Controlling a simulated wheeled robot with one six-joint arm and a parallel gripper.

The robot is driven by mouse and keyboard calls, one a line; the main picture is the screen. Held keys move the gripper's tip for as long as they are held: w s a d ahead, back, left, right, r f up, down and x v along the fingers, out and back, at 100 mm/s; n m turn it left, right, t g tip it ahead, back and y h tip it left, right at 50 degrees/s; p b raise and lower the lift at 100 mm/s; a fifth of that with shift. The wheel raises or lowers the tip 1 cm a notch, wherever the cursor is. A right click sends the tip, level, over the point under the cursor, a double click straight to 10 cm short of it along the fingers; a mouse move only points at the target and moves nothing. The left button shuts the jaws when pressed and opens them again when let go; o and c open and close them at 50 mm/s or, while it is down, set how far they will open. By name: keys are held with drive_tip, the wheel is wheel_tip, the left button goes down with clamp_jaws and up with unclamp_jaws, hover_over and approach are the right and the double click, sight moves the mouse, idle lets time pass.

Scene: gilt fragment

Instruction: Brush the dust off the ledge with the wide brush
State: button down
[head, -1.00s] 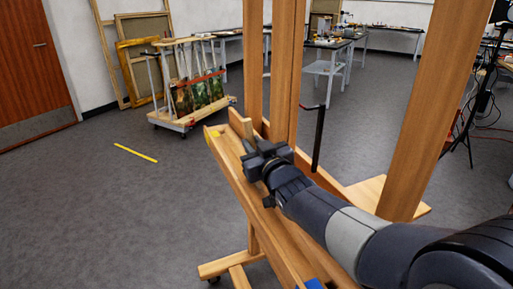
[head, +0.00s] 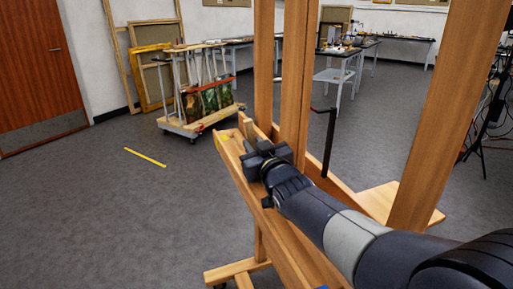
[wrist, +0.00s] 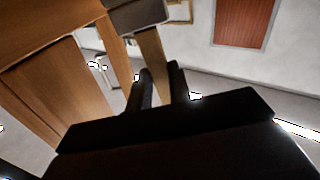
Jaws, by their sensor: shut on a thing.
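The ledge (head: 283,238) is the long wooden tray of an easel, running from the lower middle toward the far left. My gripper (head: 258,148) is over its far part, close above the wood. In the wrist view my gripper (wrist: 160,85) is shut on the wooden handle of the wide brush (wrist: 154,62). A grey block at the top of that view appears to be the brush's ferrule. The bristles are out of view, so I cannot tell whether they touch the ledge. I cannot make out dust.
Easel uprights (head: 297,80) and a black crank handle (head: 328,145) stand right of my gripper. A small yellow patch (head: 225,139) marks the ledge's far end. A painting cart (head: 200,105) stands beyond. The floor at left is clear, with a yellow strip (head: 145,157).

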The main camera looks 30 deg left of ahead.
drive_tip(key=b+v, duration=0.2)
drive_tip(key=v, duration=0.5)
idle(0.6)
drive_tip(key=shift+v, duration=2)
drive_tip(key=shift+r, duration=0.15)
wheel_tip(320, 180, up, 9)
drive_tip(key=p, duration=0.7)
